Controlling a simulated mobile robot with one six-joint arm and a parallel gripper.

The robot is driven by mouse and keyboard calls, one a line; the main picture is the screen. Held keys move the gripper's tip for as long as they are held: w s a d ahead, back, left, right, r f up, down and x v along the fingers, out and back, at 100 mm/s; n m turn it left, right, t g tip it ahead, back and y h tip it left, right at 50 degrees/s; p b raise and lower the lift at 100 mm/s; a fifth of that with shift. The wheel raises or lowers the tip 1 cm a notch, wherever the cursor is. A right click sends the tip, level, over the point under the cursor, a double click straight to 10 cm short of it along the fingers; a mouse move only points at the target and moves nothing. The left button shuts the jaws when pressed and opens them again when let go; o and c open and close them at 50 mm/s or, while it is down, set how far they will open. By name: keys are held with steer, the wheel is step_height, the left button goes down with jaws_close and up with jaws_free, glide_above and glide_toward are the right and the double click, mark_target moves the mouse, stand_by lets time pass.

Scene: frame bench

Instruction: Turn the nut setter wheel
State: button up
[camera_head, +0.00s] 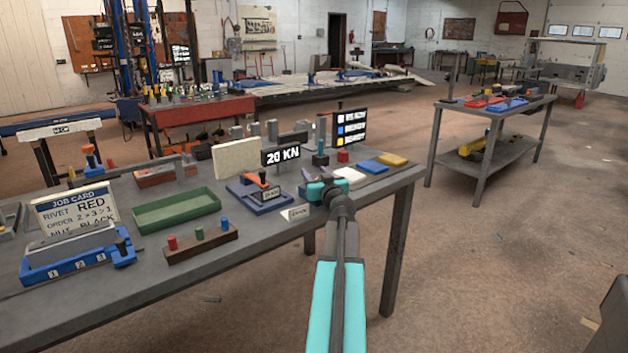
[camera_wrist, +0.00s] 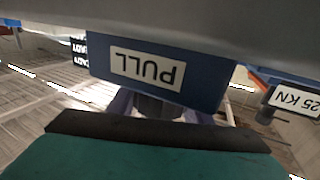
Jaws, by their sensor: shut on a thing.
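My gripper (camera_head: 327,190) is at the right part of the bench (camera_head: 385,192), beside the white pad. In the wrist view its pale purple fingers (camera_wrist: 165,108) are shut on a dark grey part (camera_wrist: 160,104). This part sits against a dark blue block (camera_wrist: 205,92) with an upside-down PULL label. Most of the held part is hidden by the block and the fingers. I cannot tell for sure that it is the nut setter wheel. In the head view my gripper covers the gripped spot.
A blue fixture with an orange lever (camera_head: 263,180) and a 20 KN display (camera_head: 284,151) stand left of my gripper. A status screen (camera_head: 351,127) stands behind.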

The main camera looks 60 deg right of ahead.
steer(key=shift+s+d+m+g+h, duration=0.2)
steer(key=shift+m+g+h, duration=0.6)
steer(key=shift+g+h, duration=0.1)
steer(key=o, duration=1.1)
steer(key=shift+c, duration=0.2)
steer(key=shift+b+v, duration=0.55)
steer(key=shift+v, duration=3.75)
steer(key=shift+f+b, duration=0.15)
steer(key=shift+b, duration=0.3)
steer(key=shift+a+b, duration=0.1)
steer(key=shift+b, duration=0.2)
